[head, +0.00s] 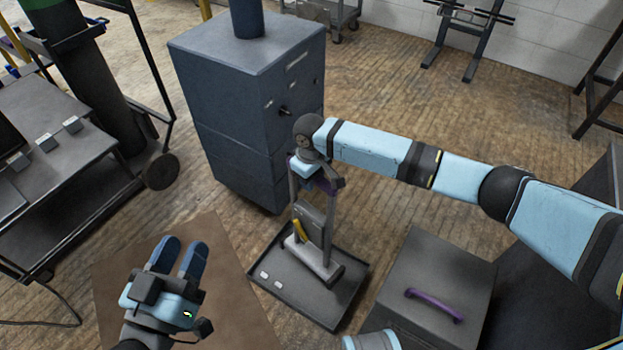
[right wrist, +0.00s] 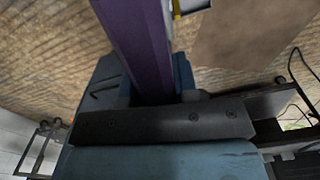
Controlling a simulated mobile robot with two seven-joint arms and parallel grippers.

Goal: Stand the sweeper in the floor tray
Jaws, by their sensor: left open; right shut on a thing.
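The sweeper (head: 307,215) is a grey upright frame with a yellow part, a wide foot and a purple handle at its top. It stands roughly upright, its foot over the dark floor tray (head: 310,302); I cannot tell whether the foot touches the tray floor. My right gripper (head: 312,172) is shut on the purple handle, which runs between blue fingers in the right wrist view (right wrist: 138,45). My left gripper (head: 179,252) is open and empty, over a brown mat, apart from the sweeper. Two small pale pieces (head: 270,279) lie in the tray's left part.
A blue-grey cabinet (head: 245,110) stands behind the tray. A grey box with a purple handle (head: 435,285) stands to the tray's right. The brown mat (head: 225,300) lies at the left front. A workbench (head: 50,150) is at far left.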

